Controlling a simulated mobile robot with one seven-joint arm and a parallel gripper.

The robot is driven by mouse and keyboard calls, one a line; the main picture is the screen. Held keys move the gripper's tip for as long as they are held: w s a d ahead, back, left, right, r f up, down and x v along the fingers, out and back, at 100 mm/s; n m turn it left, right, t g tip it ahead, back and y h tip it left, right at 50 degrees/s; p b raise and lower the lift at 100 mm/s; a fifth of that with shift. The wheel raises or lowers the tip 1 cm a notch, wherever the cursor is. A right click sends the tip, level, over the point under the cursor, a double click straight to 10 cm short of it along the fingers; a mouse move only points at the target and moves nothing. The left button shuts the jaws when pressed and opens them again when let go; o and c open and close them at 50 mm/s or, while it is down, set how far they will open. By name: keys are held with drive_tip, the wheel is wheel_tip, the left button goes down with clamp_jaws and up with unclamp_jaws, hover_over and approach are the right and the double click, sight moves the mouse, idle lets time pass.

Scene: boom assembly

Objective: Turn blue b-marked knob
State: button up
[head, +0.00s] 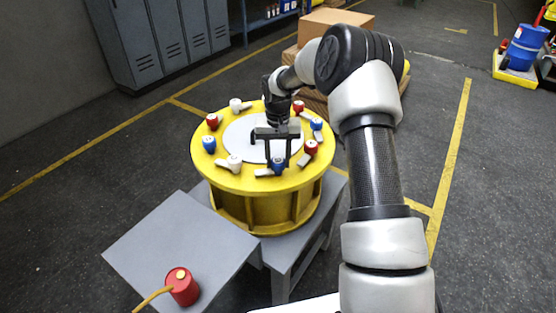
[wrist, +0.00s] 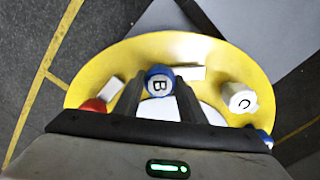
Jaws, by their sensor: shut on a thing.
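The blue knob marked B (wrist: 158,86) sits near the rim of the round yellow drum top (wrist: 95,75), with a pale lever bar (wrist: 191,73) beside it, pointing right in the wrist view. In the head view the same blue knob (head: 278,167) is at the near side of the drum, its lever pointing left. My gripper (head: 278,160) reaches down over it, with a dark finger on each side. It is shut on the knob. The fingers hide part of the knob's sides.
A white knob marked C (wrist: 239,98) and a red knob (wrist: 93,106) flank it. Other knobs ring the drum, including a blue one (head: 209,143) at left. A grey table (head: 175,235) bears a red cylinder (head: 182,288). Boxes (head: 333,22) stand behind.

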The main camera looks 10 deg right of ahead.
sight(278, 160)
drive_tip(key=m+b, duration=0.2)
drive_tip(key=m, duration=0.2)
drive_tip(key=shift+m, duration=0.3)
drive_tip(key=m+b, duration=0.1)
drive_tip(key=m, duration=0.8)
drive_tip(key=shift+r, duration=0.1)
drive_tip(key=shift+m, duration=1.9)
drive_tip(key=o, duration=1)
drive_tip(key=shift+o, duration=0.2)
wheel_tip(278, 160, up, 17)
drive_tip(key=shift+r, duration=0.2)
